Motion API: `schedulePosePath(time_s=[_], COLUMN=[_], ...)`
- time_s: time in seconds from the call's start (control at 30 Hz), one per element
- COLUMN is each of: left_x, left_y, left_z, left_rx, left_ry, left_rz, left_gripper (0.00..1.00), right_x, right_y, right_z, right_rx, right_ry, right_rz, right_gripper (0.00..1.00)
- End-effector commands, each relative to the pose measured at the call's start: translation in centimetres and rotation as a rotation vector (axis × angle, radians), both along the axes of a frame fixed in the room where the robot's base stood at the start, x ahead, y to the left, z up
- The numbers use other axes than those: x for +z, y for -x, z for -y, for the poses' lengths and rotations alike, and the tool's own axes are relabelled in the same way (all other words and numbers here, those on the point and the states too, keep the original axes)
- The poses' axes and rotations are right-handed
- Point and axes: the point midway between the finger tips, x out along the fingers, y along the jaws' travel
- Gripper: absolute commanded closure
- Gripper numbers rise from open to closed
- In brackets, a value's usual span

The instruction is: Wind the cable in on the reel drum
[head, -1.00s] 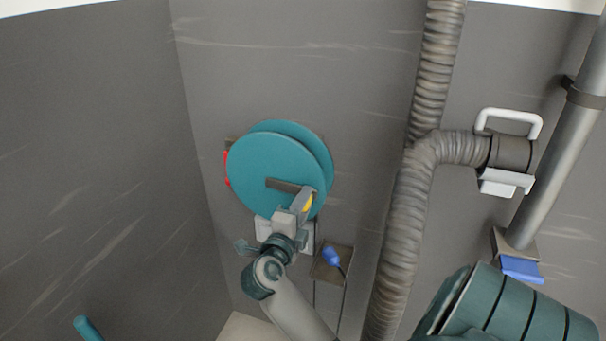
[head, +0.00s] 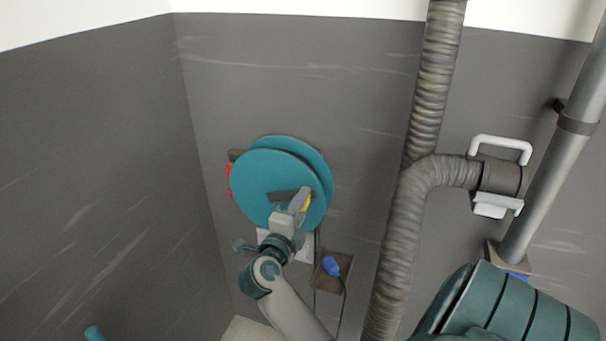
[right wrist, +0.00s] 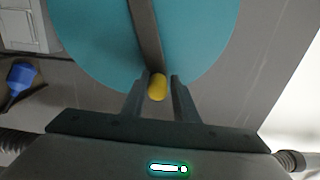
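The teal reel drum (head: 262,180) is mounted on the dark wall, with a dark crank arm (head: 283,196) across its front disc. A yellow crank knob (head: 307,203) sits at the end of that arm. My right gripper (right wrist: 160,82) is at the knob; in the right wrist view the knob (right wrist: 157,88) is between its two fingertips, which are closed around it. A thin dark cable (head: 316,285) runs below the reel. A blue plug (head: 331,265) is over a brown wall plate, with a dark cord below it. My left gripper is not in view.
A thick ribbed hose (head: 405,220) runs down the wall right of the reel and branches to a collar with a white handle (head: 500,143). A grey pipe (head: 555,165) slants at the far right. A red part (head: 230,181) shows at the reel's left edge. The left wall is bare.

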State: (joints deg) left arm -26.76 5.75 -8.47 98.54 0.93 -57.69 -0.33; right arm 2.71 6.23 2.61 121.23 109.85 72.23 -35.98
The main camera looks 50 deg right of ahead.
Motion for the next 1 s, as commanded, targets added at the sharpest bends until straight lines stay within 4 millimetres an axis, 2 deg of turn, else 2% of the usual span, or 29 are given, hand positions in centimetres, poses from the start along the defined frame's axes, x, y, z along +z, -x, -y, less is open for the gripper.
schedulePosePath(time_s=[0.23,0.6,1.0], left_x=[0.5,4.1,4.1], left_y=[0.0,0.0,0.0], left_z=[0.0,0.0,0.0], left_rx=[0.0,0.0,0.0], left_ry=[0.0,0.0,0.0], left_rz=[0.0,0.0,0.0], left_gripper=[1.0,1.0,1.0], right_x=[0.5,3.9,3.9], right_y=[-0.2,-2.2,-2.5], right_z=[-0.1,-0.9,-1.0], right_rx=[0.0,0.0,0.0], right_ry=[0.0,0.0,0.0], right_rz=[0.0,0.001,0.0], right_gripper=[0.73,0.73,0.73])
